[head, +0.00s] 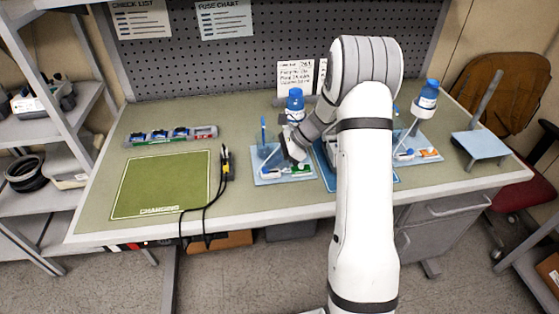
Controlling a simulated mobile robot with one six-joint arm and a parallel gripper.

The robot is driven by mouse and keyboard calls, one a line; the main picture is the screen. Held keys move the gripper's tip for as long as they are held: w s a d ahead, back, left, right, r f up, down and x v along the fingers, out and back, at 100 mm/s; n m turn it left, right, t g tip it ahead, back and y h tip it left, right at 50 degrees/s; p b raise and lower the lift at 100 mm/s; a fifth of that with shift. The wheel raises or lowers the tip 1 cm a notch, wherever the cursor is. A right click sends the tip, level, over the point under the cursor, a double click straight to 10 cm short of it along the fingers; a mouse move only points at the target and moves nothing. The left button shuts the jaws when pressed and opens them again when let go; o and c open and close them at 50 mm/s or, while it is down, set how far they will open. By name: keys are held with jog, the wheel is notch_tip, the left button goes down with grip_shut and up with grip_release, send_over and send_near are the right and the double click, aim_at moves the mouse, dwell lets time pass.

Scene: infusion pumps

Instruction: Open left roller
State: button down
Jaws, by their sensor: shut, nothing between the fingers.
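The left infusion station has a pale blue base (268,178) near the middle of the bench, with a blue bottle (295,101) held upright above it. A small white, blue and green part (298,171) lies at the front of this base; it may be the left roller clamp, but it is too small to tell its setting. My gripper (293,158) is shut and empty, low over the left station, just above or touching that part; I cannot tell which. My wrist hides some of the station. The right station (415,153) has its own blue bottle (428,95) and an orange part.
My arm crosses the bench front and hides part of a blue mat (327,172). A green charging mat (160,188), black cables (222,178) and a grey rack (170,136) lie to the left. A blue-topped stand (481,145) is at far right.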

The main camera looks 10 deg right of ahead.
jog(key=v, duration=1.4)
jog(key=shift+a, duration=0.1)
jog(key=s+a+r+n+h, duration=0.2)
jog(key=s+a+r+n, duration=0.2)
jog(key=s, duration=0.3)
jog(key=s+a+r+n+h, duration=0.3)
jog(key=s+r+n, duration=0.15)
jog(key=s, duration=0.25)
jog(key=s+a+n+t+h, duration=0.1)
jog(key=s+n+h, duration=0.3)
jog(key=s+n, duration=0.6)
jog(key=s+t, duration=0.1)
jog(key=s, duration=0.3)
jog(key=shift+s+a+t, duration=0.3)
jog(key=shift+s+a, duration=0.05)
jog(key=shift+a, duration=0.05)
